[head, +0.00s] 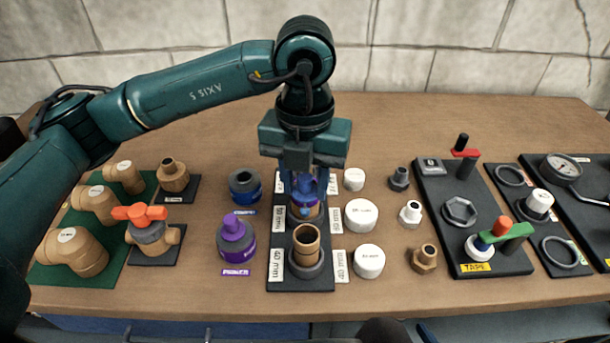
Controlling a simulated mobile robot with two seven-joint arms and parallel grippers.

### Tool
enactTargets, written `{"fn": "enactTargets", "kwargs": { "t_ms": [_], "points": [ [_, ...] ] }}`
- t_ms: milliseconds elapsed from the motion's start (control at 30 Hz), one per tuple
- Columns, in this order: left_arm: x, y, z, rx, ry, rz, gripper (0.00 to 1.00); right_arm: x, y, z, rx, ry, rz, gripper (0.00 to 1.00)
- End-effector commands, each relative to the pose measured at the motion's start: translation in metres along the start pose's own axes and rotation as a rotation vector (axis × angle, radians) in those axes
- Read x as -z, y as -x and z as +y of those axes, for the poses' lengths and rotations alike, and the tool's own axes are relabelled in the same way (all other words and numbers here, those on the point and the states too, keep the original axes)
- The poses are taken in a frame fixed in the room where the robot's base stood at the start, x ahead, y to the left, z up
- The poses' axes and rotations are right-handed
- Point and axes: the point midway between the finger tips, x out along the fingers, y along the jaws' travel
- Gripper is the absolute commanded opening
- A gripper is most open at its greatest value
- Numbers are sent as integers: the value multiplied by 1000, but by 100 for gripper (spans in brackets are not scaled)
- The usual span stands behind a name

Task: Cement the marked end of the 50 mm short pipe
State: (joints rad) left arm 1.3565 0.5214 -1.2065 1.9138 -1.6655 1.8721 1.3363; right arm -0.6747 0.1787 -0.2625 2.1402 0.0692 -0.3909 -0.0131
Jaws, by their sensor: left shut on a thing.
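My left gripper (306,190) points straight down over the middle place of the dark pipe rack (312,287). It is shut on a blue cement lid (307,198), mostly hidden between the fingers. Directly below is the tan 50 mm short pipe (306,214), upright in the rack, with a purple tint near its top. The lid is at the pipe's top; I cannot tell whether its applicator touches the pipe. The cement pot (244,188), dark with a blue label, stands open to the left. My right gripper is not in view.
The purple primer pot (236,239) is closed. The open-topped 40 mm pipe (306,244) stands in front. White caps (361,216) are close on the right. A valve with an orange handle (143,215) and brown elbows (77,250) are left; a tool board (440,200) is right.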

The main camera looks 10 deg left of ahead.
Motion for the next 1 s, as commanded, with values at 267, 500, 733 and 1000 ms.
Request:
{"fn": "enactTargets", "kwargs": {
  "t_ms": [267,500,733,1000],
  "points": [
    [-3,0,1,0,2,0,22,-2,-1,0,-1,0,0,36],
    [-12,0,3,1,1,0,22,-5,-3,1,-1,0,1,36],
    [-15,0,-2,1,0,0,22,-7,-4,1,-1,0,1,36],
    [-18,0,-8,1,0,0,22,-9,-5,1,-1,0,2,36]
  ]
}}
